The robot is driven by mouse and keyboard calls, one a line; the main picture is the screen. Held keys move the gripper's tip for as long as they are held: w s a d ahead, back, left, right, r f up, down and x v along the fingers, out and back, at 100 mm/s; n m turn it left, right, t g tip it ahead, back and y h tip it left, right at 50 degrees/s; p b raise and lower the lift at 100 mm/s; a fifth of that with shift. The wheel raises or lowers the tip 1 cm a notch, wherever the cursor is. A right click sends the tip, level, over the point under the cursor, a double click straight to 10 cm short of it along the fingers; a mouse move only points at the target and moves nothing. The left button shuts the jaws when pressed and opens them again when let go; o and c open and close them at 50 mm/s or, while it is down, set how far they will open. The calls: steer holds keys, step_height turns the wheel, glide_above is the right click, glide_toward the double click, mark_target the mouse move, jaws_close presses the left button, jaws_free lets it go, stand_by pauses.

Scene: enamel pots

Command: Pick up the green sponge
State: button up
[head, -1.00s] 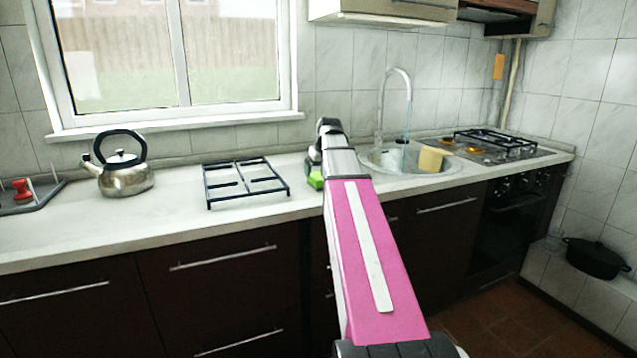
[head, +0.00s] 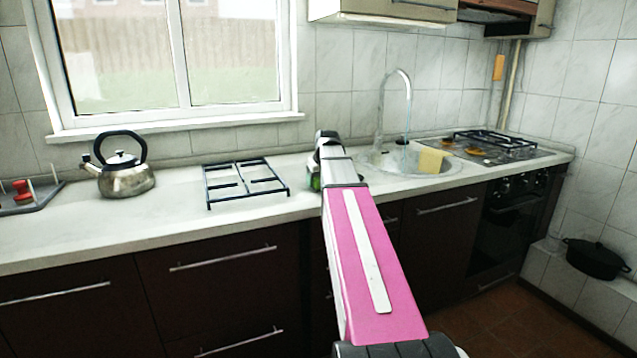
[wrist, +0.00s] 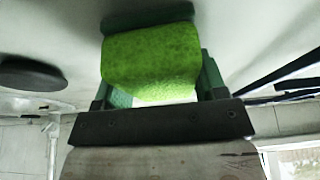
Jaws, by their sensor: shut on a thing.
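The green sponge (wrist: 150,62) is bright and speckled, and fills the space between the two fingers of my gripper (wrist: 158,78) in the wrist view. The fingers are shut on its sides. In the head view only a small bit of the sponge (head: 315,183) shows beside my pink arm, above or on the counter; the arm hides most of the gripper there. Whether the sponge touches the counter I cannot tell.
A black pan rack (head: 243,184) and a steel kettle (head: 125,178) stand left of my arm. The sink (head: 387,163) with a yellow cloth (head: 432,160) and the stove (head: 490,147) are to the right. The front counter (head: 90,222) is clear.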

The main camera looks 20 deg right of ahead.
steer(key=shift+r, duration=0.85)
step_height(320, 180, up, 3)
steer(key=shift+w+f, duration=0.1)
steer(key=s+a+r, duration=0.4)
steer(key=a+r, duration=0.2)
steer(key=a, duration=0.5)
steer(key=shift+r, duration=0.25)
steer(key=shift+w, duration=0.1)
